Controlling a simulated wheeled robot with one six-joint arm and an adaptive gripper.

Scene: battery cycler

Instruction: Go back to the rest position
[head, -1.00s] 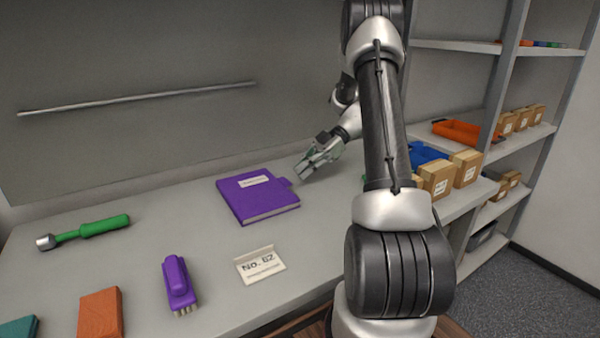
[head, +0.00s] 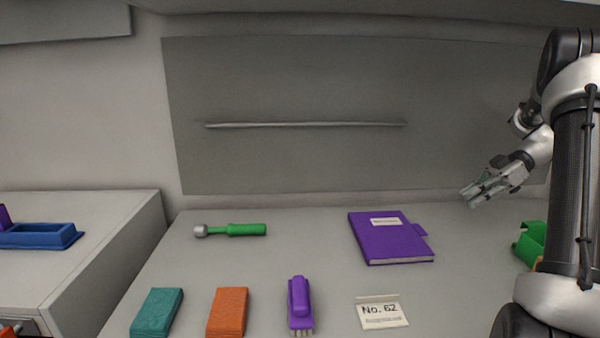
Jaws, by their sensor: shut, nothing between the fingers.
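My gripper (head: 470,199) is at the right of the head view, at the end of my bent arm. It is shut and empty, held in the air above the right back part of the bench (head: 230,280). The purple notebook (head: 388,238) lies on the bench to the left of and below the gripper in the picture, apart from it. My forearm covers part of the right side of the bench.
A green-handled tool (head: 232,230) lies at the back left. A teal block (head: 156,311), an orange block (head: 227,311), a purple brush (head: 299,305) and a "No. 62" card (head: 381,313) line the front. A green object (head: 531,244) sits by my arm. A blue tray (head: 42,236) is far left.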

